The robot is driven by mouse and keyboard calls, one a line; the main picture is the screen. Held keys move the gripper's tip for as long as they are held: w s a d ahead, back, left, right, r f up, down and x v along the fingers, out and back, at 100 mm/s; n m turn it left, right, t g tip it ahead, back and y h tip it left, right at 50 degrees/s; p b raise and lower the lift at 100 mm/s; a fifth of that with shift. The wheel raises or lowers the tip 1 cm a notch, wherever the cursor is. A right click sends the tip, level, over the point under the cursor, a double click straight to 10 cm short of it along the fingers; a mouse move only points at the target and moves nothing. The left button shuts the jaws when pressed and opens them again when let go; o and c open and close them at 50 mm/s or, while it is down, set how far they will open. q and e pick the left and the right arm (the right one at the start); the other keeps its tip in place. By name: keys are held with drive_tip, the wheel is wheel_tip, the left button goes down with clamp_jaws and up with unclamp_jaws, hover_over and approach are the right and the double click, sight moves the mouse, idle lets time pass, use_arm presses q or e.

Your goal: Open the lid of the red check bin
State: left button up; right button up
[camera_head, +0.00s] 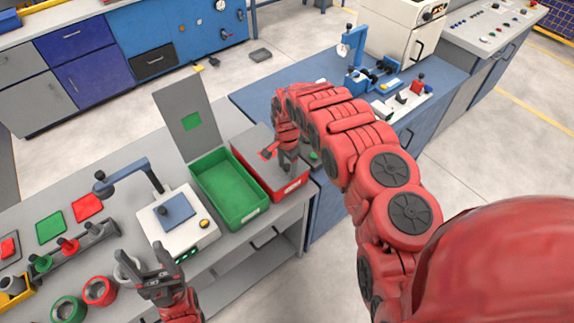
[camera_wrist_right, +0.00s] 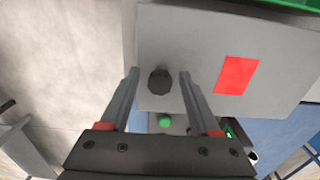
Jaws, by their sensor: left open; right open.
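The red check bin (camera_head: 292,187) stands at the right end of the grey bench, and its grey lid (camera_head: 252,141) lies closed on top. In the right wrist view the lid (camera_wrist_right: 195,35) has a red square (camera_wrist_right: 236,75) and a dark round knob (camera_wrist_right: 159,80) near its edge. My right gripper (camera_head: 285,165) is over the bin, and its open fingers are on either side of the knob in the wrist view (camera_wrist_right: 158,85), with gaps visible. My left gripper (camera_head: 158,268) is open and empty above the bench front, left of the bins.
A green bin (camera_head: 228,187) stands left of the red bin, its grey lid (camera_head: 190,110) raised with a green square. A white scale-like device (camera_head: 178,225) is further left. Red and green rings (camera_head: 100,290) lie at the front left. A blue bench (camera_head: 255,97) stands behind.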

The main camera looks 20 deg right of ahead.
clamp_jaws()
idle(0.3)
idle(1.1)
